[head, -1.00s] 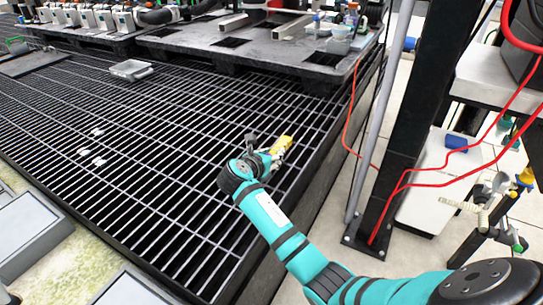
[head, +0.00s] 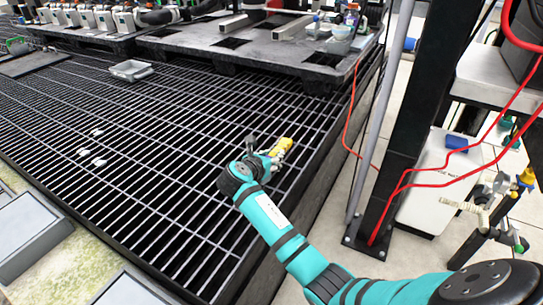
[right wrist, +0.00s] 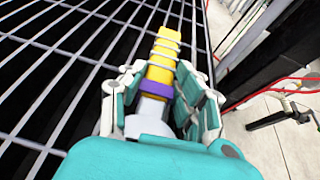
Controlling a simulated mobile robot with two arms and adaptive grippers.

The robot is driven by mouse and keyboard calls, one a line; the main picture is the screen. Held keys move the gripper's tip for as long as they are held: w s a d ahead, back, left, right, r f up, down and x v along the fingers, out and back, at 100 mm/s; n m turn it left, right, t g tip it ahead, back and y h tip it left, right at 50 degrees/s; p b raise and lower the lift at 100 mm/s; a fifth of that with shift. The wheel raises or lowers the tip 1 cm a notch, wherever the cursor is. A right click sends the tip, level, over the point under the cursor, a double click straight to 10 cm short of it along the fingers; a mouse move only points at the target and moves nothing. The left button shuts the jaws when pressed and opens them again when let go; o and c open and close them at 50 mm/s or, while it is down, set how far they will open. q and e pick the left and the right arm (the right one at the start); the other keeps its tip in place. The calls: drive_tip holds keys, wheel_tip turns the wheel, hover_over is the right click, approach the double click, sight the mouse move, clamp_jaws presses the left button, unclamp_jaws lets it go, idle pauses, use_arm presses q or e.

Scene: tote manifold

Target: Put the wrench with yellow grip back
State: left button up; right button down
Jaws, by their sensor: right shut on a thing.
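The yellow-gripped tool (head: 282,146) is held in my right gripper (head: 274,155) above the dark grating, near its right edge. In the right wrist view its yellow ridged grip (right wrist: 162,62) points away from the palm, with a purple band and a grey part nearer the palm. The fingers of my right gripper (right wrist: 163,85) are closed around it on both sides. The fingers and palm hide part of it, and no wrench jaw can be made out. My left gripper is not in view.
The grating (head: 150,170) is mostly clear, with a grey tray (head: 131,70) and several small white pieces on it. A black platform (head: 270,50) stands behind. A black post (head: 402,130) and red cables are at the right, beside a white cabinet (head: 428,205).

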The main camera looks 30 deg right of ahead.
drive_tip(key=shift+f, duration=0.4)
drive_tip(key=c, duration=0.9)
unclamp_jaws()
